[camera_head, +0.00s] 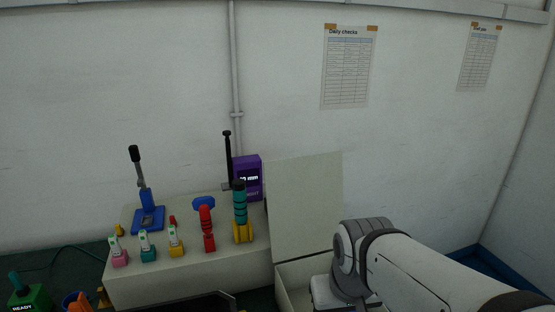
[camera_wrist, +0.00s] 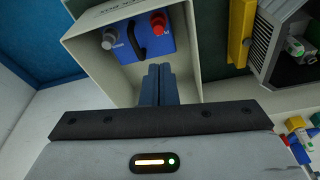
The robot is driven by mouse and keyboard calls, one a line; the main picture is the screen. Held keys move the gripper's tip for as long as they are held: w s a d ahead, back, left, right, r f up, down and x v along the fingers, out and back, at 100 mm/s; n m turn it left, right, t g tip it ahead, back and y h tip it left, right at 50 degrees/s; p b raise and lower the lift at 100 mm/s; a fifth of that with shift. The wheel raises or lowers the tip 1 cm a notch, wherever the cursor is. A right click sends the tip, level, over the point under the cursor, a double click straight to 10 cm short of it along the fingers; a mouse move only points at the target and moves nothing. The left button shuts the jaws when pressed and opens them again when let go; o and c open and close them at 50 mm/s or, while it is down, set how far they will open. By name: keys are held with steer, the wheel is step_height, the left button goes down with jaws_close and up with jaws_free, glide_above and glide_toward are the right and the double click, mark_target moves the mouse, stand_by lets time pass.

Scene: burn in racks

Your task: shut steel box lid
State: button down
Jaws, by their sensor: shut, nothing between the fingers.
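The pale steel box (camera_head: 290,298) stands low in the head view, left of my arm, partly covered by it. Its lid (camera_head: 305,200) is open and stands about upright at the back. In the wrist view the box (camera_wrist: 84,56) shows at the top. A blue unit (camera_wrist: 134,44) with a black handle, a red knob and a grey knob lies inside it. My gripper (camera_wrist: 158,70) is shut and empty, its dark blue fingers together over the box's edge in that view. I cannot tell whether they touch the box. In the head view the fingers are hidden.
A cream bench block (camera_head: 190,283) left of the box carries several coloured tools and a purple display box (camera_head: 247,178). The wall is close behind. In the wrist view, a yellow bar (camera_wrist: 240,35) and a dark grey housing (camera_wrist: 290,70) are at the right.

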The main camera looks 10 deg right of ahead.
steer(key=w+a+r+p, duration=0.2)
steer(key=w+r, duration=0.3)
step_height(320, 180, up, 18)
steer(key=n+p, duration=0.2)
steer(key=p, duration=0.5)
glide_above(299, 160)
steer(key=w, duration=0.6)
steer(key=shift+y, duration=0.3)
steer(key=f, duration=0.3)
steer(key=f+p, duration=0.1)
steer(key=f, duration=0.2)
steer(key=s+f, duration=0.1)
steer(key=f, duration=0.2)
steer(key=shift+d+f+p, duration=0.15)
steer(key=shift+f+p, duration=0.15)
steer(key=shift+p, duration=0.05)
steer(key=shift+s+t, duration=0.1)
steer(key=shift+t, duration=0.2)
steer(key=shift+d, duration=0.3)
steer(key=shift+b, duration=0.35)
